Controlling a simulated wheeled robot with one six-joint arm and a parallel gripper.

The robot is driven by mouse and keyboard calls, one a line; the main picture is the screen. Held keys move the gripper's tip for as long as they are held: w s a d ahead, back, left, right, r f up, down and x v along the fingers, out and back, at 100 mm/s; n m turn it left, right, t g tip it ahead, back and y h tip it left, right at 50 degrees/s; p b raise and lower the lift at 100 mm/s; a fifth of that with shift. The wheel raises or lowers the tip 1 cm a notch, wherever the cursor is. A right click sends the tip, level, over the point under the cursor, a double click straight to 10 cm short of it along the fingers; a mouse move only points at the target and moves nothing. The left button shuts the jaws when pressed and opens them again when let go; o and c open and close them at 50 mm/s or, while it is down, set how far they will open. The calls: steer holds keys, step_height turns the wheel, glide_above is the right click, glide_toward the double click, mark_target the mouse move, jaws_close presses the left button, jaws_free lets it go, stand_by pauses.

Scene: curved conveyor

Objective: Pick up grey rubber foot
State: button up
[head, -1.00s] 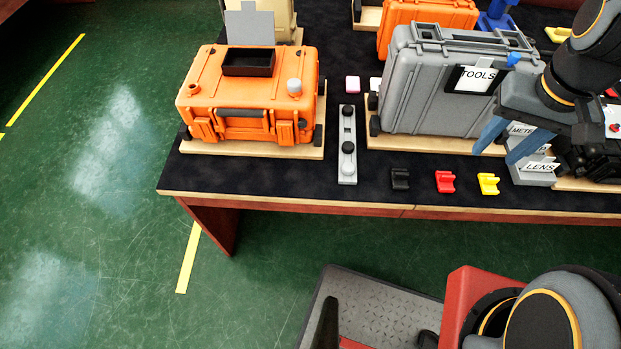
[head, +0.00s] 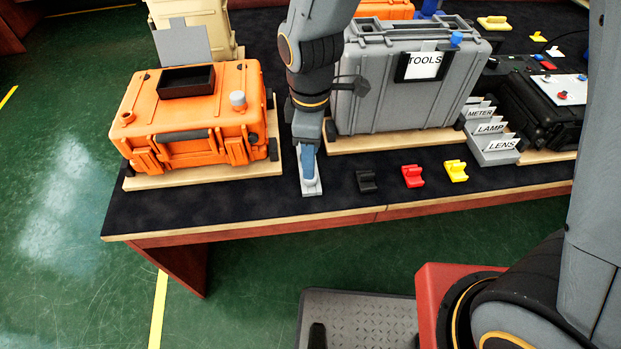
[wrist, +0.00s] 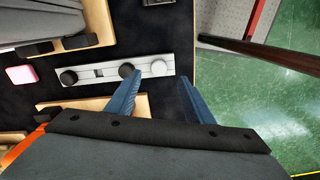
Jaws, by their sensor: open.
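The grey rubber foot (wrist: 159,68) is a small round grey knob at one end of a light strip (wrist: 110,72) on the dark table. Two black round feet (wrist: 68,77) sit further along the same strip. My gripper (wrist: 160,76) is open, its blue fingers pointing down at the strip. In the wrist view the grey foot appears between the fingertips; I cannot tell the height left above it.
An orange case (head: 195,115) stands left of my gripper and a grey TOOLS case (head: 400,85) close on its right, both on wooden boards. Black (head: 367,181), red (head: 412,176) and yellow (head: 456,171) hooks lie along the front edge. A pink block (wrist: 22,76) lies beyond the strip.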

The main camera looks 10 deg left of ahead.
steer(key=shift+w+f+p, duration=0.1)
steer(key=shift+f+p, duration=0.55)
steer(key=shift+f, duration=2.65)
steer(key=c, duration=1.1)
